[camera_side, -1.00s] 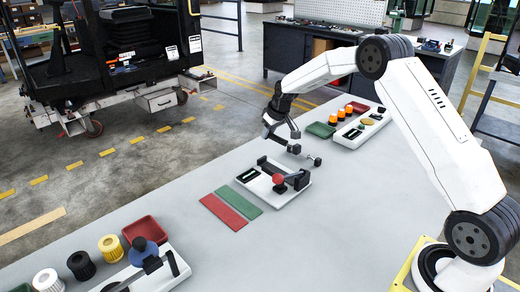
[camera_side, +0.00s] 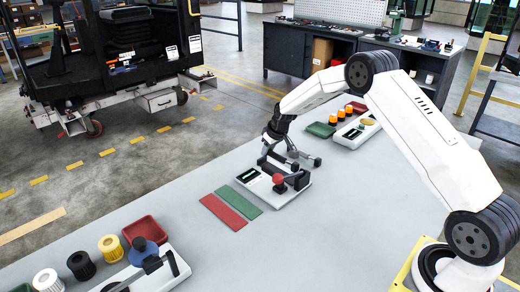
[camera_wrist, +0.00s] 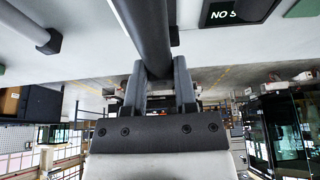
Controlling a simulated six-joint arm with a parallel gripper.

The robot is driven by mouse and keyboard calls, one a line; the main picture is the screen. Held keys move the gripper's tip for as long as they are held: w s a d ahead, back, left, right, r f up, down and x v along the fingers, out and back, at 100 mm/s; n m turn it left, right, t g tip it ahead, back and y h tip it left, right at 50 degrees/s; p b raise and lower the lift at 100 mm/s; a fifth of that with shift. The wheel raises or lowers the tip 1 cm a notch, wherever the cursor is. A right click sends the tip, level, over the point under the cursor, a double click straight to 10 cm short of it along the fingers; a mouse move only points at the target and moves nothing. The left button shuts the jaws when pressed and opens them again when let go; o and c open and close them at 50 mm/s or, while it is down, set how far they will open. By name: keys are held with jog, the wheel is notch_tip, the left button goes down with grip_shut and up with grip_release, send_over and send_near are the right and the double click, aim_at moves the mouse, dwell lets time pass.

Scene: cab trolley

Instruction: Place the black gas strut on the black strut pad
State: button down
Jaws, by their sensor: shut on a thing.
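My gripper (camera_side: 281,157) is low over the far edge of the white tray with the red ball knob. In the wrist view my two fingers (camera_wrist: 159,80) are closed on either side of the black gas strut (camera_wrist: 148,32), a thick dark cylinder running up out of the picture. In the side view the strut is small and hard to separate from my dark fingers. A black rectangle with pale lettering (camera_side: 248,175) lies on the tray's left part; I cannot tell if it is the black strut pad. A label also shows in the wrist view (camera_wrist: 236,10).
The white tray (camera_side: 291,199) carries a red ball knob (camera_side: 278,179) and dark fittings. Green (camera_side: 239,198) and red (camera_side: 223,212) strips lie in front. Another white tray (camera_side: 352,140) with orange beacons stands behind. The bench at right front is clear.

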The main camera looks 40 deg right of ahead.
aim_at(268, 166)
jog(key=shift+f, duration=0.1)
jog(key=shift+f, duration=1.9)
jog(key=shift+f, duration=0.1)
jog(key=shift+c, duration=2)
grip_release()
jog(key=shift+v, duration=6.1)
